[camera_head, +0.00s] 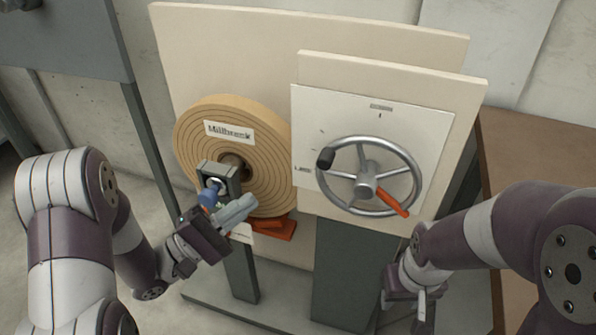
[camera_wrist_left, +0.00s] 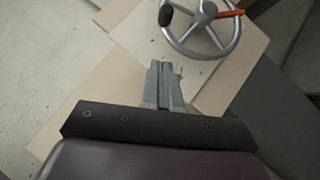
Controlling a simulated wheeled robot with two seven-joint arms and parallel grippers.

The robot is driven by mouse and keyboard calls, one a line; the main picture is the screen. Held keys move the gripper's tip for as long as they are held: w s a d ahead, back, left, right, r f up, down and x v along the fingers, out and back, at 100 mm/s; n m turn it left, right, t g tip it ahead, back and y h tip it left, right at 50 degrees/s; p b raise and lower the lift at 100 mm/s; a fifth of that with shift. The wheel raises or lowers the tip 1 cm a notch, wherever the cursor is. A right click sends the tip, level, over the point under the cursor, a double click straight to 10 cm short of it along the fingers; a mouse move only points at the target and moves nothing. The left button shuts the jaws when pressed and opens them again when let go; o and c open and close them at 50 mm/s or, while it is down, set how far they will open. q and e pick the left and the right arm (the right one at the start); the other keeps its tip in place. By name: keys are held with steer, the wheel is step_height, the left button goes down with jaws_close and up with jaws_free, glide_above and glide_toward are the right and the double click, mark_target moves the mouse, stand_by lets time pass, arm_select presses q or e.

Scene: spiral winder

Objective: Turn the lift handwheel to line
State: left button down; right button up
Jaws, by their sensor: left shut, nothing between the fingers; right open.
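The lift handwheel (camera_head: 412,163) is a grey metal ring with spokes, mounted on a white plate (camera_head: 420,125) with small marks around it. Its black knob (camera_head: 326,158) sits at the left of the rim, and an orange pointer (camera_head: 391,203) points to the lower right. The handwheel (camera_wrist_left: 233,45) also shows at the top of the left wrist view. My left gripper (camera_head: 241,207) is shut and empty, left of the wheel and in front of the roll, touching nothing that I can make out. My right gripper (camera_head: 424,303) is open and empty, below and right of the wheel.
A large tan roll (camera_head: 262,115) labelled Millbrook stands left of the wheel, with a grey block (camera_head: 226,178) and blue knob (camera_head: 209,195) at its hub. An orange piece (camera_head: 277,229) is below it. A brown table (camera_head: 530,150) stands at the right.

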arm_select(q)
steer(key=s+d+r+b+x, duration=0.1)
steer(key=s+x, duration=0.1)
steer(key=x, duration=0.9)
steer(key=shift+s+d, duration=0.1)
steer(key=shift+s, duration=0.05)
